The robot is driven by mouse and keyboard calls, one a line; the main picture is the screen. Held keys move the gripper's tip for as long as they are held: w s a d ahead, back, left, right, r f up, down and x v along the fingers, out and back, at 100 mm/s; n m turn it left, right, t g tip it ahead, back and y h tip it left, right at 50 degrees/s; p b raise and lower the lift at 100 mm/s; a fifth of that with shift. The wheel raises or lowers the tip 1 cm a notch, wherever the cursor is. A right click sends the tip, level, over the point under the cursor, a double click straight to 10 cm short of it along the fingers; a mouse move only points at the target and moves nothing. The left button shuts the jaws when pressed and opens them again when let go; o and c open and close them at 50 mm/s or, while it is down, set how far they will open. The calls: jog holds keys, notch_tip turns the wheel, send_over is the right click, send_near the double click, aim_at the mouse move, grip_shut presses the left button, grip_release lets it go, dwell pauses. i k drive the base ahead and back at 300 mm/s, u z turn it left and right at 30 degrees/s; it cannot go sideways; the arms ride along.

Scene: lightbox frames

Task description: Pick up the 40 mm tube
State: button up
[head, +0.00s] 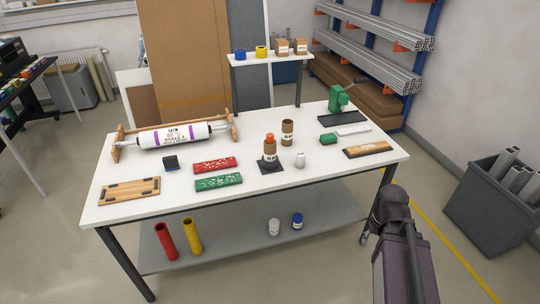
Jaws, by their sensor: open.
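The labels are too small to read, so I cannot tell which is 40 mm. A red tube (165,241) and a yellow tube (192,236) stand on the lower shelf. My gripper (364,238) is mostly hidden by my arm, off the table's front right corner; it is open, away from every tube.
A large white roll (173,136) sits in a wooden stand behind. A grey bin (492,200) stands right of the table.

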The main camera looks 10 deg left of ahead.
aim_at(269, 151)
jog(key=u, duration=0.05)
jog(key=i, duration=0.95)
jog(key=z, duration=0.05)
